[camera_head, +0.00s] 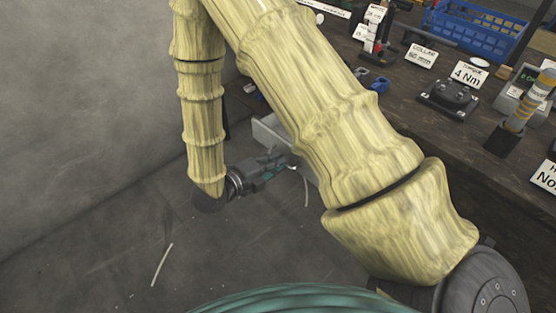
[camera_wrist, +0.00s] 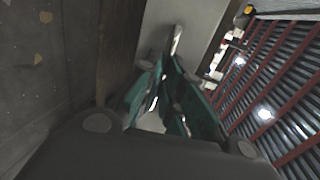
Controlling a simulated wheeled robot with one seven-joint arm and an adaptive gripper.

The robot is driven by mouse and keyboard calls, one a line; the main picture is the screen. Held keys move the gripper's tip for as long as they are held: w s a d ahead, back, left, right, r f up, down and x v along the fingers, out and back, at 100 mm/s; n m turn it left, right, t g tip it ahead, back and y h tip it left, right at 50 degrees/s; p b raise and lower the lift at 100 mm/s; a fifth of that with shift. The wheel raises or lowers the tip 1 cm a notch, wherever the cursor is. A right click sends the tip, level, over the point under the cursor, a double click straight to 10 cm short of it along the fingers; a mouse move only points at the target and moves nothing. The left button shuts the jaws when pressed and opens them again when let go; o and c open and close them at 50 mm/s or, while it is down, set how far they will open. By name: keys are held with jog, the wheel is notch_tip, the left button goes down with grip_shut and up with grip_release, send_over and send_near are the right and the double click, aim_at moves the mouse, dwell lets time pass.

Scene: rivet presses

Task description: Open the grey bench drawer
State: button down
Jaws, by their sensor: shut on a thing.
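The light grey front of the bench drawer (camera_head: 266,136) shows at the bench's side, low beside my arm. My arm hides much of it, so I cannot tell how far it stands out. In the wrist view the drawer front (camera_wrist: 203,22) is a pale panel, with a bar handle (camera_wrist: 177,38) near its middle. My gripper (camera_head: 288,163) is at the drawer front, and its green fingers (camera_wrist: 170,72) are closed together at the handle. The fingers cover part of the handle.
The dark bench top (camera_head: 400,92) holds a blue crate (camera_head: 480,28), a torque fixture (camera_head: 449,97), label cards and small blue parts (camera_head: 367,79). A grey wall (camera_head: 80,90) stands at left. The floor (camera_head: 110,235) has thin pale strips on it and is otherwise clear.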

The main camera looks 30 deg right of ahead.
jog(key=c, duration=1.6)
grip_release()
jog(key=shift+o, duration=0.2)
jog(key=v, duration=1.2)
